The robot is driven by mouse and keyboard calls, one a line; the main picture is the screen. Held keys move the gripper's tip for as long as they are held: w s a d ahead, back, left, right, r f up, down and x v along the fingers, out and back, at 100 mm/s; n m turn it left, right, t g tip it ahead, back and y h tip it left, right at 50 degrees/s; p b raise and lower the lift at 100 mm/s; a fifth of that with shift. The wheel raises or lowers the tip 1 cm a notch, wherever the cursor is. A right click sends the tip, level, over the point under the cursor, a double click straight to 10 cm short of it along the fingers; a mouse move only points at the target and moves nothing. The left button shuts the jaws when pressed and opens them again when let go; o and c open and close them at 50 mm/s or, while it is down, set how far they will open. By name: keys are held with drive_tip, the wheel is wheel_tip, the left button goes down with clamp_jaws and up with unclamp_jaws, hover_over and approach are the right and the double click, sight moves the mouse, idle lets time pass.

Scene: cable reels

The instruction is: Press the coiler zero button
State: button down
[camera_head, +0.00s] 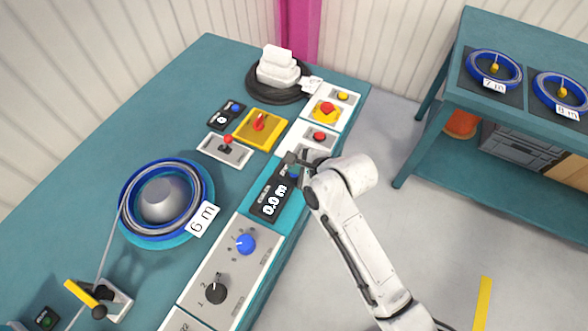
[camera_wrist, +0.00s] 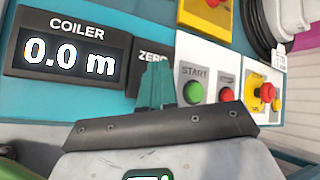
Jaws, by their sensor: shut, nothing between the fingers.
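The coiler display (camera_head: 268,203) reads 0.0 m on the bench's front panel. It also shows in the wrist view (camera_wrist: 68,57), labelled COILER. Right of it there is the dark ZERO plate (camera_wrist: 150,52). My gripper (camera_head: 291,160) is shut and empty, over the panel just beyond the display. In the wrist view its fingertips (camera_wrist: 157,68) overlap the lower part of the ZERO plate and hide the button face there. A small blue spot, probably the zero button (camera_head: 294,174), shows beside the gripper in the head view. I cannot tell whether the fingertips touch it.
A START button (camera_wrist: 193,92) and a red button (camera_wrist: 227,95) sit close right of the fingers. A red emergency button (camera_head: 327,106) is farther along. Blue (camera_head: 245,244) and black (camera_head: 215,290) knobs lie nearer. A reel (camera_head: 160,200) labelled 6 m stands left.

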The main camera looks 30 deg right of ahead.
drive_tip(key=shift+r+p, duration=0.65)
drive_tip(key=shift+r, duration=0.05)
wheel_tip(320, 180, up, 5)
drive_tip(key=p, duration=0.5)
idle(0.7)
drive_tip(key=s+d+f+n+g+h+b, duration=0.1)
drive_tip(key=s+d+f+n+g, duration=0.1)
drive_tip(key=s+n, duration=0.5)
drive_tip(key=s+d+f+n+g+h+b, duration=0.1)
drive_tip(key=s+d+f+n+g+b, duration=0.1)
drive_tip(key=s+n, duration=0.6)
drive_tip(key=s+d+f+n+g+h+b, duration=0.1)
drive_tip(key=s+d+f+n+g+b, duration=0.1)
drive_tip(key=s+n, duration=0.5)
drive_tip(key=s+d+g, duration=0.1)
drive_tip(key=s, duration=0.5)
drive_tip(key=shift+s+d+f+n+g, duration=0.25)
drive_tip(key=shift+s+d+n+g, duration=0.05)
drive_tip(key=shift+d+g, duration=0.1)
